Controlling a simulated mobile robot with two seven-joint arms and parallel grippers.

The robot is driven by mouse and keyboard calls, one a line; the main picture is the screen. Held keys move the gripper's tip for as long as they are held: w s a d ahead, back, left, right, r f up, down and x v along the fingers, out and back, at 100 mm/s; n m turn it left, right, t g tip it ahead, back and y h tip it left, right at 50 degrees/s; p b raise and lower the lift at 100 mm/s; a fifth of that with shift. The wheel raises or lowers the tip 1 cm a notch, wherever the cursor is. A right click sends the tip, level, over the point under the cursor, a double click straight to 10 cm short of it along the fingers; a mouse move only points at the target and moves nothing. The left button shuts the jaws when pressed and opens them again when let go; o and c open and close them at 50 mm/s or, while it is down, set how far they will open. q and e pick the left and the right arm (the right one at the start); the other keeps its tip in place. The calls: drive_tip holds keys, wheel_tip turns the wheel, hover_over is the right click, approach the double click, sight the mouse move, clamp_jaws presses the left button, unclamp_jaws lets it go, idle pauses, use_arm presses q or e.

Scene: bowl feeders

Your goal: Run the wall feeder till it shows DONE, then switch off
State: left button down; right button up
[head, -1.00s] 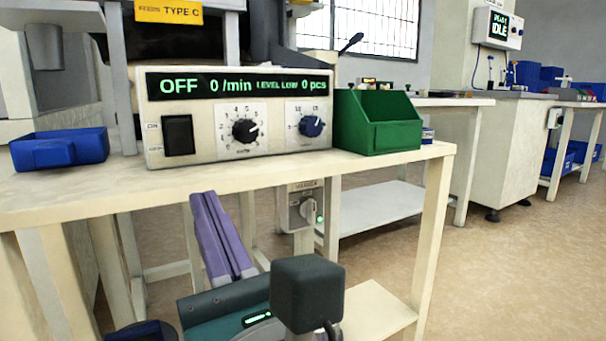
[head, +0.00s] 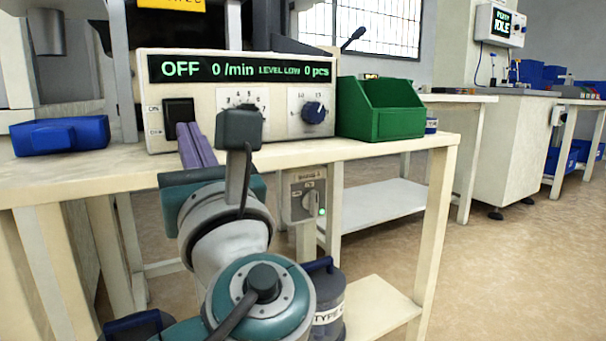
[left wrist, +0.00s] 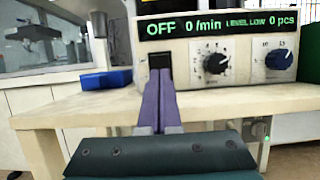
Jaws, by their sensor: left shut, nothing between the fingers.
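The feeder controller (head: 277,97) stands on the bench, and its display (head: 238,69) reads OFF, 0 /min, LEVEL LOW, 0 pcs. Its black rocker switch (head: 178,112) is at the left of the front, with two knobs to the right. In the left wrist view the controller (left wrist: 188,88) fills the upper right. My left gripper (head: 188,128) is shut and empty, its purple fingers just below the rocker. In the left wrist view the fingertips (left wrist: 160,75) overlap the rocker's (left wrist: 160,61) lower part; contact cannot be told. A wall-mounted box (head: 500,25) at far right shows IDLE.
A blue tray (head: 60,136) lies left of the controller and a green bin (head: 380,112) right of it. A grey switch box (head: 307,195) with a green light hangs under the bench top. A dark canister (head: 328,300) stands below. Floor is free at right.

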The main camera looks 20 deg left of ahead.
sight(179, 110)
use_arm(q)
drive_tip(key=b+x, duration=0.1)
drive_tip(key=x, duration=0.3)
drive_tip(key=shift+w+a+r, duration=0.1)
drive_tip(key=shift+w, duration=0.05)
drive_tip(key=shift+r, duration=0.1)
drive_tip(key=shift+w+a+r+h+p, duration=0.1)
drive_tip(key=shift+r+h+p, duration=0.3)
drive_tip(key=shift+p, duration=0.85)
drive_tip(key=shift+f, duration=0.35)
drive_tip(key=shift+a, duration=0.1)
